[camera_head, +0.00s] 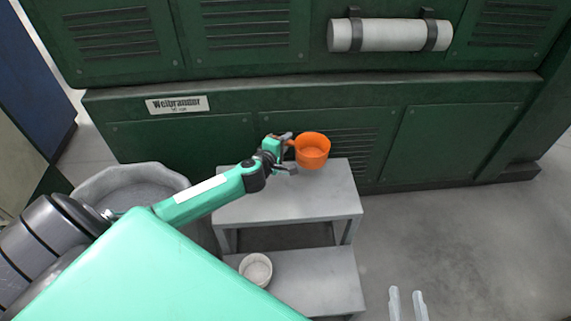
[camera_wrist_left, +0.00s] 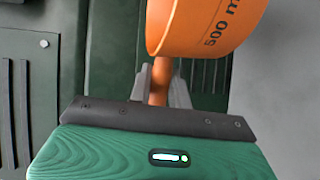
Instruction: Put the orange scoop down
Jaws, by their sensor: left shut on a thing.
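The orange scoop (camera_head: 314,158) is a round cup with a short handle. It shows at the back edge of the grey step stool's top (camera_head: 285,205). My left gripper (camera_head: 289,152) is shut on the scoop's handle. In the left wrist view the handle lies between the two fingers (camera_wrist_left: 160,85), and the cup of the scoop (camera_wrist_left: 205,28) with a "500 m" mark is beyond them. I cannot tell whether the scoop touches the stool. My right gripper (camera_head: 407,304) shows only its two fingers at the bottom edge, apart with nothing between them.
A small white pot (camera_head: 256,270) stands on the stool's lower step (camera_head: 315,280). A large grey tub (camera_head: 130,175) is left of the stool. A dark green machine cabinet (camera_head: 460,140) stands behind. Floor on the right is clear.

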